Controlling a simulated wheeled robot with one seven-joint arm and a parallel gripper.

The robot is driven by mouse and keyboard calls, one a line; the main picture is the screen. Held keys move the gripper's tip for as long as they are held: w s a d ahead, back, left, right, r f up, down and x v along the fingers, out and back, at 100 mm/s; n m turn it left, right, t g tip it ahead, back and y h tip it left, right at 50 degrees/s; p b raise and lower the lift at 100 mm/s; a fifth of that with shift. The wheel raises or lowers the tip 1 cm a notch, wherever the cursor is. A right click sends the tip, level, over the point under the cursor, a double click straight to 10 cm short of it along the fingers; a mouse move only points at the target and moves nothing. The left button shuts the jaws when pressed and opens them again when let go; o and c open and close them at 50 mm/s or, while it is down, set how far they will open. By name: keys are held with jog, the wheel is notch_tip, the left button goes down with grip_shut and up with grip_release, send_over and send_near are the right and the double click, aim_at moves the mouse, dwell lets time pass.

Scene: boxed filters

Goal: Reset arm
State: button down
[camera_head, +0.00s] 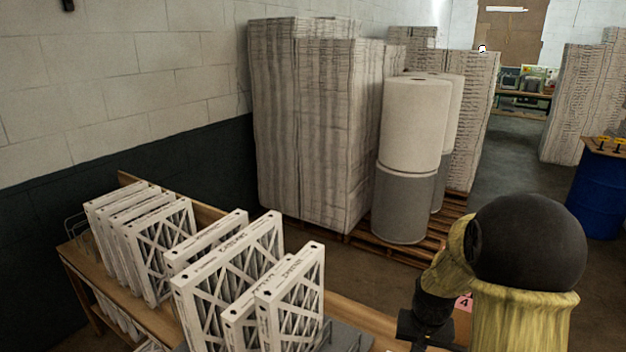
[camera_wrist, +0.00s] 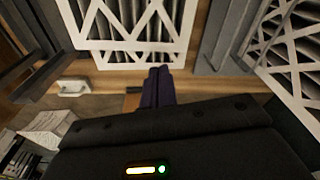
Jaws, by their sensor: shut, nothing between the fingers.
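My gripper (camera_wrist: 159,72) shows in the wrist view with its two dark fingers together and nothing between them. The fingertips appear just below the lower edge of a white-framed filter (camera_wrist: 130,52); I cannot tell if they touch it. Another filter (camera_wrist: 290,42) stands at the right of that view. In the head view my arm is at the lower right, beside the wooden table; my fingertips cannot be made out there. Several boxed filters stand upright on the table, including a front one (camera_head: 290,300) and a group at the left (camera_head: 160,250).
The wooden table (camera_head: 85,268) runs along the lower left. Grey dividers (camera_wrist: 213,50) stand near the filters. Wrapped stacks (camera_head: 310,120) and white rolls (camera_head: 415,120) stand on a pallet behind. A blue barrel (camera_head: 598,190) is at the right. Floor between them is open.

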jog(key=s+a+r+n+t, duration=0.1)
jog(key=s+a+r+n, duration=0.2)
jog(key=s+a+r, duration=0.2)
jog(key=s+a, duration=0.3)
jog(key=s, duration=0.4)
jog(key=shift+r, duration=0.1)
